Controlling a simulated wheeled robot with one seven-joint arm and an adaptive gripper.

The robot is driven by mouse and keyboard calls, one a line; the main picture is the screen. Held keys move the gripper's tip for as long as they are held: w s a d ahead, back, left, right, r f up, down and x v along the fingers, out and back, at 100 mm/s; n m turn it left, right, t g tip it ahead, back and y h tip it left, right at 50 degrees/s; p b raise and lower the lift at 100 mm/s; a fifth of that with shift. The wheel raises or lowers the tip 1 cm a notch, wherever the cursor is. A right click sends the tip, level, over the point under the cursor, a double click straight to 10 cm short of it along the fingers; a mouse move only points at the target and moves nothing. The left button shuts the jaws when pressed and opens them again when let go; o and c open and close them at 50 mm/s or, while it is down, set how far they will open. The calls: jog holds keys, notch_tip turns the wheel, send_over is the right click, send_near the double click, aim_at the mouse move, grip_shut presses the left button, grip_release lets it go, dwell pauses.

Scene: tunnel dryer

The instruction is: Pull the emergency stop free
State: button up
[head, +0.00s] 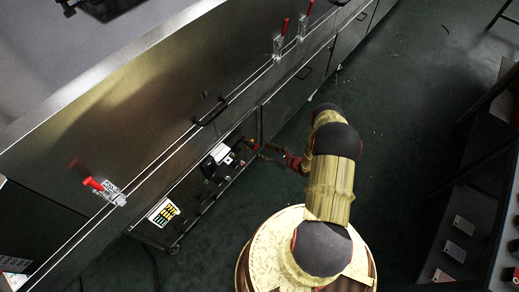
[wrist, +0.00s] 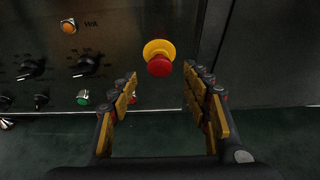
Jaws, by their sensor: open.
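The emergency stop (wrist: 159,58) is a red mushroom button on a yellow collar, on the dark panel face in the wrist view. It sits just beyond my fingertips and roughly centred between them. My gripper (wrist: 160,84) is open, with yellow-padded fingers on both sides and nothing between them. In the head view my gripper (head: 270,151) is beside the right end of the low control panel (head: 190,192). The button is too small there to make out clearly. I cannot see any finger touching it.
An orange lamp (wrist: 69,26), black knobs (wrist: 86,65) and a green button (wrist: 83,97) lie left of the stop. Red-handled clamps (head: 105,190) line the long metal dryer (head: 150,100). A dark shelf (head: 470,210) stands at right; the green floor between is mostly clear.

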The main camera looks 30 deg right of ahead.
jog(key=v, duration=0.7)
jog(key=shift+s, duration=0.1)
